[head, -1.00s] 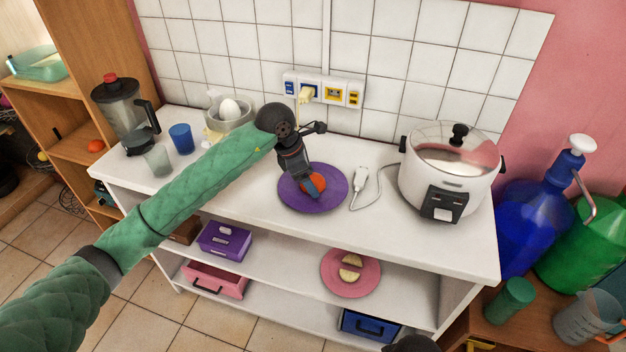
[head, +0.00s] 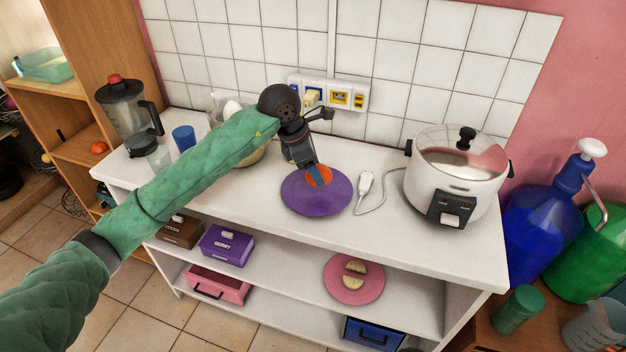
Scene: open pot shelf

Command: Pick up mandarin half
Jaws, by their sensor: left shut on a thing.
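The orange mandarin half (head: 319,177) shows above the purple plate (head: 316,199) on the white counter. My left gripper (head: 317,172) comes in from the left and is shut on the mandarin half, its fingers hiding part of it. The mandarin half appears at the far part of the plate, seemingly raised a little; the exact gap is hard to tell. My right gripper is not in view.
A white cooker (head: 456,178) stands right of the plate, with a white plug and cord (head: 366,184) between. A blue cup (head: 184,138) and a blender (head: 128,110) stand at the left. A pink plate (head: 354,284) with two pale pieces is on the shelf below.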

